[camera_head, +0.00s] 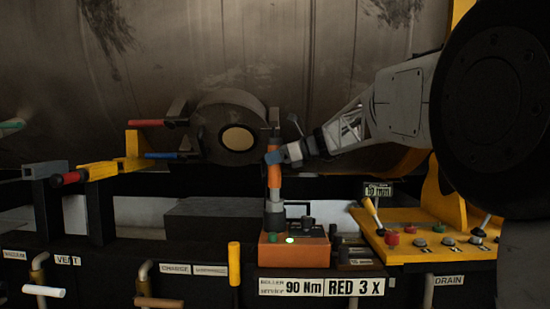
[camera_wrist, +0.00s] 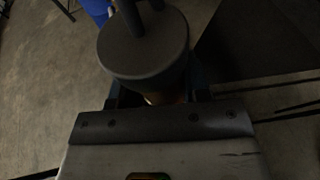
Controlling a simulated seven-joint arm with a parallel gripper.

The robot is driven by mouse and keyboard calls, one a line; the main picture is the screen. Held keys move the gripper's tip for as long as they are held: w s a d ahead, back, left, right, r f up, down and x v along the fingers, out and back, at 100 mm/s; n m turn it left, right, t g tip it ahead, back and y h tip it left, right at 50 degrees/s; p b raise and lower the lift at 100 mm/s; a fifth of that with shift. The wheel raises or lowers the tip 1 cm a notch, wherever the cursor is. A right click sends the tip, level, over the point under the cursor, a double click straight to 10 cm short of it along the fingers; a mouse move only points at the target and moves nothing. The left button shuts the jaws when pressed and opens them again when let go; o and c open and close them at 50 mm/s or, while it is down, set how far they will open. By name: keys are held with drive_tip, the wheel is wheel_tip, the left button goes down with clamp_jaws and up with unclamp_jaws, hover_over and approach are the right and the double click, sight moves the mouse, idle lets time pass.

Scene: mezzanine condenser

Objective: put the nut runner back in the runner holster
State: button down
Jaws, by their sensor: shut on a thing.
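The nut runner (camera_head: 274,178), with an orange body and a grey lower end, stands upright in the head view. My gripper (camera_head: 274,156) is shut on its upper part, coming in from the right. The grey runner holster (camera_head: 274,222) appears to stand at the left of the orange box, directly below the runner. I cannot tell how far the runner's lower end sits inside it. In the wrist view a round dark grey tool end (camera_wrist: 145,45) sits in front of my jaws and hides most of the grip.
The orange box (camera_head: 312,252) carries a lit green light and a dark knob. A yellow control panel (camera_head: 440,238) with buttons and levers stands to the right. A yellow upright handle (camera_head: 234,263) stands at front left. A round flanged port (camera_head: 228,128) is behind.

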sight(276, 174)
drive_tip(key=shift+f, duration=2.45)
idle(2.0)
drive_tip(key=c, duration=0.6)
unclamp_jaws()
drive_tip(key=shift+c, duration=0.2)
drive_tip(key=shift+o, duration=0.7)
drive_tip(key=shift+f, duration=0.15)
drive_tip(key=shift+d, duration=0.1)
drive_tip(key=v, duration=0.7)
drive_tip(key=shift+d+r, duration=0.25)
drive_tip(key=shift+s, duration=0.15)
